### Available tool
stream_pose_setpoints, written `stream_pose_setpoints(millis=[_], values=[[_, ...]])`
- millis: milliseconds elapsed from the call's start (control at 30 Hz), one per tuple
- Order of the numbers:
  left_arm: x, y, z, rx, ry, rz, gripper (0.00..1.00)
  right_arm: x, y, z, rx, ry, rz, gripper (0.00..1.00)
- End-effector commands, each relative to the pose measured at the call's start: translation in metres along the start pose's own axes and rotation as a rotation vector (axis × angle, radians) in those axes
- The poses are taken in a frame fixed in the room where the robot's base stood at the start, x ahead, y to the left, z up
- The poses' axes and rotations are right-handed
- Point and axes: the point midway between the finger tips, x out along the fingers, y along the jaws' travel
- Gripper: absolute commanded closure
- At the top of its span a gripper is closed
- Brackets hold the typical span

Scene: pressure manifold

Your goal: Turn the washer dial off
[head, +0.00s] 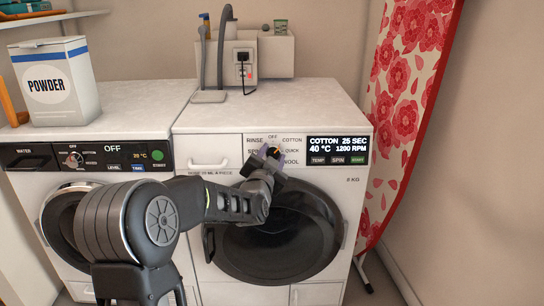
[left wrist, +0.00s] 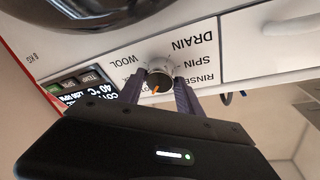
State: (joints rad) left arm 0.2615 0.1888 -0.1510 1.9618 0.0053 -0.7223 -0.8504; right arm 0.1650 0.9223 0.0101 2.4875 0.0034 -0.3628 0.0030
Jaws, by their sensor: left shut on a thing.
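The washer dial (head: 272,151) is a round knob on the right machine's panel, ringed by labels including OFF at the top and COTTON at upper right. In the left wrist view the dial (left wrist: 159,79) appears upside down, with its orange mark pointing down-left, towards the display side. My left gripper (head: 268,160) reaches it from the front; its fingers (left wrist: 159,92) are shut on the dial, one on each side. The washer display (head: 338,144) is lit and reads COTTON 25 SEC, 40 °C, 1200 RPM. My right gripper is not in view.
The round black washer door (head: 275,240) lies below the dial. A second machine with its own dial (head: 74,160) and an OFF display stands at left, with a powder box (head: 55,85) on top. A floral ironing board (head: 412,85) leans at right.

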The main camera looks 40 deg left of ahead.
Motion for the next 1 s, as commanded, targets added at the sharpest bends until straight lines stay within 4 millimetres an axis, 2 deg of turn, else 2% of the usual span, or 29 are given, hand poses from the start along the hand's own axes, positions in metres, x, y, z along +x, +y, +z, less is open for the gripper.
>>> stream_pose_setpoints(millis=[33, 233, 667, 1000], values=[[0.0, 0.0, 0.0, 0.0, 0.0, 0.001, 0.82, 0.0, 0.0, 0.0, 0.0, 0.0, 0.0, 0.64], [0.0, 0.001, 0.0, 0.0, 0.0, 0.001, 0.98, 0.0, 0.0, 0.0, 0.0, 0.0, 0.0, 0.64], [0.0, 0.003, 0.002, -0.062, 0.004, -0.019, 0.98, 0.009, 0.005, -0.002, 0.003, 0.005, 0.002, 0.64], [0.0, 0.005, 0.003, -0.271, 0.016, -0.088, 0.98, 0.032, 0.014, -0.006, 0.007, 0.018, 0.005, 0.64]])
